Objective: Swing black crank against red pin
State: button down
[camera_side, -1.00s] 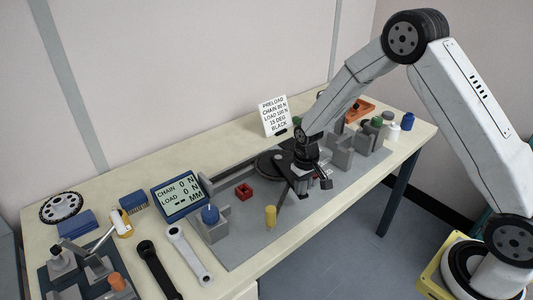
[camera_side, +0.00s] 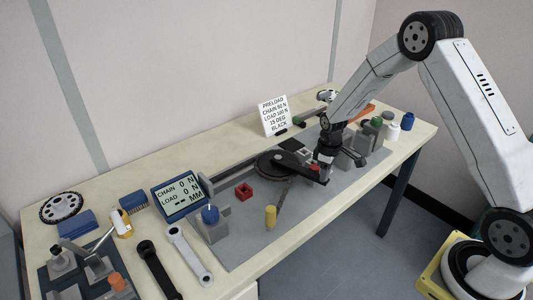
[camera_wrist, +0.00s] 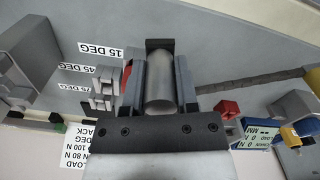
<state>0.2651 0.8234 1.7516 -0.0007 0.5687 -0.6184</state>
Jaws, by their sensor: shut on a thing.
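The black crank (camera_side: 291,160) reaches right from the dark round chainring (camera_side: 268,163) on the grey plate. My gripper (camera_side: 322,178) is at the crank's outer end. In the wrist view my gripper (camera_wrist: 160,95) is shut on a grey cylinder (camera_wrist: 160,90) at that end, and a black end piece (camera_wrist: 160,45) shows beyond it. A red piece, seemingly the red pin (camera_side: 314,167), shows close beside the gripper. In the wrist view a red part (camera_wrist: 127,76) shows just left of the left finger. I cannot tell whether crank and pin touch.
Labels for 15, 45 (camera_wrist: 77,68) and 75 degrees lie left in the wrist view. Grey blocks (camera_side: 356,150) stand right of the gripper. The display (camera_side: 180,196) reads CHAIN 0 N, LOAD 0 N.

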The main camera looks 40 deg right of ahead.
jog(key=shift+w+d, duration=0.15)
jog(key=shift+d, duration=0.2)
jog(key=shift+d+r, duration=0.1)
jog(key=shift+c, duration=1.8)
grip_release()
jog(key=shift+r, duration=3.85)
jog(key=s+a+r+m+t, duration=0.1)
jog(key=s+a+r+m, duration=0.1)
jog(key=s+a, duration=0.4)
jog(key=s+a+r+m+t, duration=0.1)
jog(key=s+a+r+m, duration=0.1)
jog(key=s+a, duration=0.5)
jog(key=s+r, duration=0.1)
jog(key=s, duration=0.2)
jog(key=shift+s+t, duration=0.3)
